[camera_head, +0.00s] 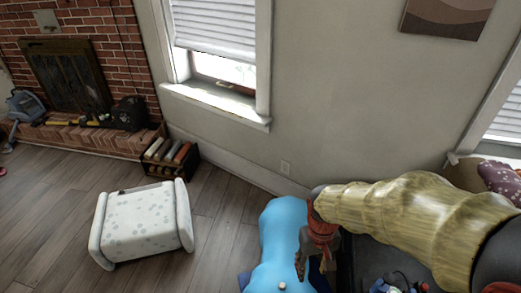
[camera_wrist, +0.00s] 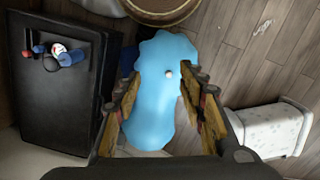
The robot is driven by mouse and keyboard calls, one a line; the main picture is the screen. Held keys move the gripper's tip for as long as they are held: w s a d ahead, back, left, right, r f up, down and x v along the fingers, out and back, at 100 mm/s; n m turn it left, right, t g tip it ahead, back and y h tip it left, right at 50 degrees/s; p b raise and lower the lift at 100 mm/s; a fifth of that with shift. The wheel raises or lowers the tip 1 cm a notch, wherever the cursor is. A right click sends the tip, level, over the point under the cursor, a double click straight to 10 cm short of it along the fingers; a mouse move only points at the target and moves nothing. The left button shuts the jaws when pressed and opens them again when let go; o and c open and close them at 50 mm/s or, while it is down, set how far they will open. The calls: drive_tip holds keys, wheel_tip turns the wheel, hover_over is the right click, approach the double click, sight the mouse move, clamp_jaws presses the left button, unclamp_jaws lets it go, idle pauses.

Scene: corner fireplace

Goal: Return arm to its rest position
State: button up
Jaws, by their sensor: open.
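My gripper (camera_wrist: 161,82) is open, its two fingers spread in the wrist view, with nothing held between them. In the head view my gripper (camera_head: 307,258) hangs at the lower right, in front of a light blue, smooth-topped piece (camera_head: 281,232). The blue piece also shows between and beyond my fingers in the wrist view (camera_wrist: 155,120). A small white ball (camera_wrist: 168,74) lies on the blue surface, apart from both fingers. My arm reaches in from the right of the head view and hides part of what is behind it.
A dark table (camera_wrist: 60,120) beside the blue piece bears several small red, white and blue items. A white spotted ottoman (camera_head: 140,222) stands on the wooden floor. A crate (camera_head: 170,158) stands by the brick fireplace (camera_head: 80,85). Floor between ottoman and blue piece is clear.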

drive_tip(key=s+d+r+t+p, duration=0.1)
drive_tip(key=s+r+t, duration=0.1)
drive_tip(key=r, duration=0.6)
drive_tip(key=s+d+r+m+t+p, duration=0.1)
drive_tip(key=s+d+r+t, duration=0.1)
drive_tip(key=r, duration=0.6)
drive_tip(key=s+d+r+t, duration=0.1)
drive_tip(key=s+r+t, duration=0.1)
drive_tip(key=r, duration=0.5)
drive_tip(key=shift+d+r+m+t+p, duration=0.25)
drive_tip(key=shift+r+m+t+p, duration=0.05)
drive_tip(key=shift+r+p, duration=0.1)
